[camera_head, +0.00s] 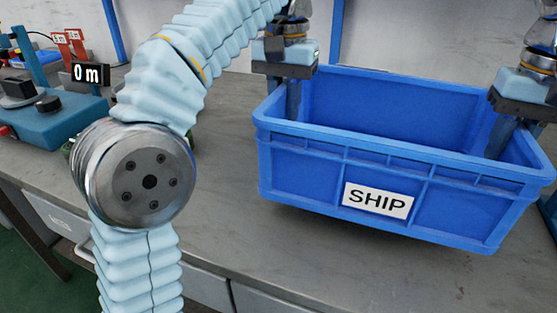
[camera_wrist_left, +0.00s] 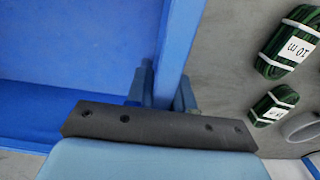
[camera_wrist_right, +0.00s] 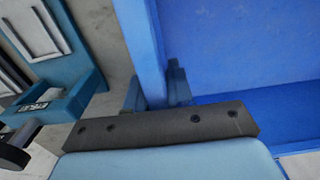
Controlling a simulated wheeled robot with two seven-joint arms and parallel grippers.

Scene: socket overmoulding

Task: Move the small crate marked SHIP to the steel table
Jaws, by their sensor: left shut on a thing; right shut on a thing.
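The blue crate marked SHIP (camera_head: 290,165) is held above a grey worktop, with a shadow under it; its inside looks empty where I can see it. Its white label (camera_head: 377,200) faces me. My left gripper (camera_head: 292,98) is shut on the crate's left wall, and the wall also shows between the fingers in the left wrist view (camera_wrist_left: 176,50). My right gripper (camera_head: 503,135) is shut on the crate's right wall, which also shows in the right wrist view (camera_wrist_right: 143,45). I cannot tell whether the worktop is the steel table.
The grey worktop (camera_head: 235,215) has bare room left of the crate. A blue-green device (camera_head: 50,118) and a "0 m" sign (camera_head: 91,74) stand at the left. Green cable bundles (camera_wrist_left: 290,40) lie beside the crate. Another blue-green device (camera_wrist_right: 75,95) is close on the right.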

